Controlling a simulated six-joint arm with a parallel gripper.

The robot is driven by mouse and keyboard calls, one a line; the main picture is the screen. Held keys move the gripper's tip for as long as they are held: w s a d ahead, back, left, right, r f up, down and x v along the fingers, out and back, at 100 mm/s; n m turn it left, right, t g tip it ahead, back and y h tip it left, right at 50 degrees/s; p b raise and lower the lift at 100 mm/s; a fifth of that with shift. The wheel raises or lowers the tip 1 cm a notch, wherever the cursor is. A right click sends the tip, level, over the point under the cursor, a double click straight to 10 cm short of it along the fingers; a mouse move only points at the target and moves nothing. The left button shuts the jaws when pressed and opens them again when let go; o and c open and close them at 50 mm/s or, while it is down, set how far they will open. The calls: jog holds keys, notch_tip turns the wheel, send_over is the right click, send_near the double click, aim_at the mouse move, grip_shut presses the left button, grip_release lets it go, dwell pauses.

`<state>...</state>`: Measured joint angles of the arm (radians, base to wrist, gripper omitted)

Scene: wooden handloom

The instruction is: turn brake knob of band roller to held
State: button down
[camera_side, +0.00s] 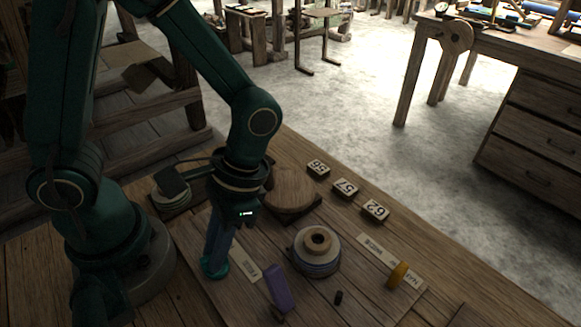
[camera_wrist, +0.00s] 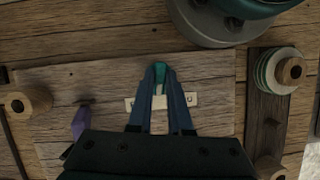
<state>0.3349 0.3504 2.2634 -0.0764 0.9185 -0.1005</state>
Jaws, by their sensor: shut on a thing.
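My gripper (camera_side: 214,268) points down at the wooden board, its blue fingers shut on a small teal knob (camera_side: 222,263). In the wrist view my gripper (camera_wrist: 160,72) closes around the teal knob (camera_wrist: 160,76), which the fingers partly hide. A pale label (camera_side: 246,264) lies beside it; the label also shows behind the fingers in the wrist view (camera_wrist: 190,99). I cannot read its text or tell the knob's setting. A purple knob (camera_side: 280,289) stands nearby, also in the wrist view (camera_wrist: 80,121).
A grey-blue spool with a wooden core (camera_side: 315,252) stands right of my gripper. A round wooden disc (camera_side: 291,190) lies behind. Number blocks 56 (camera_side: 318,168), 57 (camera_side: 345,188) and 62 (camera_side: 375,209) line the table edge. A small dark peg (camera_side: 338,297) is in front.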

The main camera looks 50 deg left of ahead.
jog(key=n+h, duration=0.2)
jog(key=n, duration=0.3)
jog(key=shift+a+n, duration=0.15)
jog(key=shift+n, duration=0.15)
jog(key=shift+a+n+t+h, duration=0.1)
jog(key=shift+n+t+h, duration=0.25)
jog(key=shift+n, duration=0.75)
jog(key=shift+n+t+h, duration=0.25)
jog(key=shift+n+h, duration=0.2)
jog(key=shift+n, duration=0.65)
jog(key=shift+w, duration=0.1)
jog(key=c, duration=0.8)
grip_release()
jog(key=shift+c, duration=0.2)
jog(key=shift+r, duration=0.1)
jog(key=shift+v, duration=2.5)
